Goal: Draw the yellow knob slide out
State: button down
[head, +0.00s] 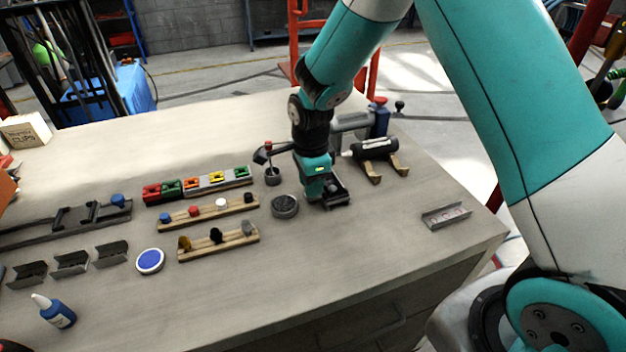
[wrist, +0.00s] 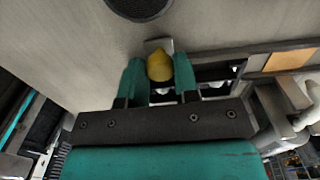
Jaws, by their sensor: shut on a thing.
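The yellow knob (wrist: 159,68) of the slide stands between the two teal fingers of my gripper (wrist: 158,75) in the wrist view. The fingers are shut on it from both sides. A small pale plate edge (wrist: 158,45) shows just beyond the knob. In the head view my gripper (head: 316,192) points down at a small dark holder (head: 341,199) on the bench. The yellow knob is hidden there behind my gripper. How far the slide is out cannot be told.
A round dark dish (head: 285,206) stands close to the left of my gripper. A wooden rack with coloured knobs (head: 210,210) lies farther left. A black cylinder on wooden cradles (head: 375,149) is behind right. A metal tray (head: 446,216) lies right, with bare bench between.

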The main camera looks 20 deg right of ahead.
jog(key=c, duration=0.8)
grip_release()
jog(key=shift+s, duration=0.25)
jog(key=shift+c, duration=0.2)
jog(key=shift+w+r, duration=0.1)
jog(key=shift+r, duration=0.45)
notch_tip(320, 180, up, 16)
jog(key=b, duration=0.2)
jog(key=shift+r, duration=0.2)
jog(key=s+a+n+y, duration=0.2)
jog(key=s+n, duration=1)
jog(key=s, duration=0.1)
jog(key=s+a+r+n+y, duration=0.1)
jog(key=s+a+n+y, duration=0.1)
jog(key=s+n, duration=1)
jog(key=shift+s+a+n, duration=0.35)
jog(key=shift+a+n, duration=0.45)
jog(key=shift+a, duration=0.05)
